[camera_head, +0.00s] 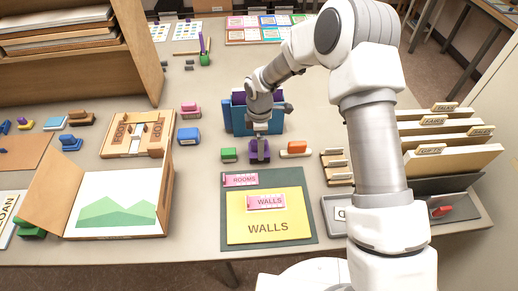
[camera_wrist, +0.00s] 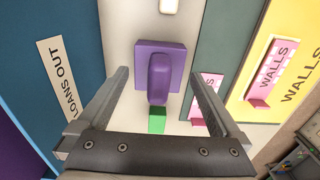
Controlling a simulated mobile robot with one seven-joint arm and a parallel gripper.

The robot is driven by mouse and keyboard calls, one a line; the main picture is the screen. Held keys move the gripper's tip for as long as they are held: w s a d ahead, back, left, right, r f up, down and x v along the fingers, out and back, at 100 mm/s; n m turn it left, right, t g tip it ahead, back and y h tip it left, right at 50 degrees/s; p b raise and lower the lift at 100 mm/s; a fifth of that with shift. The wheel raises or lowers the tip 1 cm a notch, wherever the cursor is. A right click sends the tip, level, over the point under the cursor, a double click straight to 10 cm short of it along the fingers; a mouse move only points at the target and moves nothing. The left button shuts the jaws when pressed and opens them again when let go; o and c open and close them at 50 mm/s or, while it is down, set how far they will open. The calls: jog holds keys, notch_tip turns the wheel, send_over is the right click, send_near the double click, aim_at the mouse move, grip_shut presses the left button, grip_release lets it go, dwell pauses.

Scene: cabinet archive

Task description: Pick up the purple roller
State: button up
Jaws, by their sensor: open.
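The purple roller (camera_head: 259,152) stands on the table just below my gripper, between a green block and an orange piece. In the wrist view the purple roller (camera_wrist: 180,58) shows a square purple base with a rounded upright handle on it. My gripper (camera_head: 260,130) points down over it. In the wrist view my gripper (camera_wrist: 160,75) is open, with one finger on each side of the roller's handle and no visible contact. I cannot tell how far the fingertips reach down past the handle's top.
A green block (camera_head: 229,155) and an orange piece (camera_head: 295,148) flank the roller closely. A blue folder box (camera_head: 228,117) stands just behind. A green mat with a yellow WALLS folder (camera_head: 268,228) lies in front. File dividers (camera_head: 440,149) stand at the right.

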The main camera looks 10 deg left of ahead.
jog(key=shift+a+f, duration=0.1)
jog(key=shift+f, duration=1.45)
jog(key=c, duration=1.3)
jog(key=shift+r, duration=0.1)
jog(key=shift+r, duration=0.35)
notch_tip(320, 180, up, 4)
jog(key=shift+w+f+b, duration=0.1)
jog(key=shift+f+b, duration=0.15)
jog(key=shift+b, duration=0.15)
jog(key=s+d+r, duration=0.1)
jog(key=d+r, duration=0.1)
jog(key=d, duration=0.1)
jog(key=s+d+r, duration=0.1)
jog(key=d+r, duration=0.1)
jog(key=d, duration=0.2)
jog(key=s+d+r+b, duration=0.1)
jog(key=d+r, duration=0.1)
jog(key=d, duration=0.2)
jog(key=shift+d+r, duration=0.2)
jog(key=shift+r, duration=0.1)
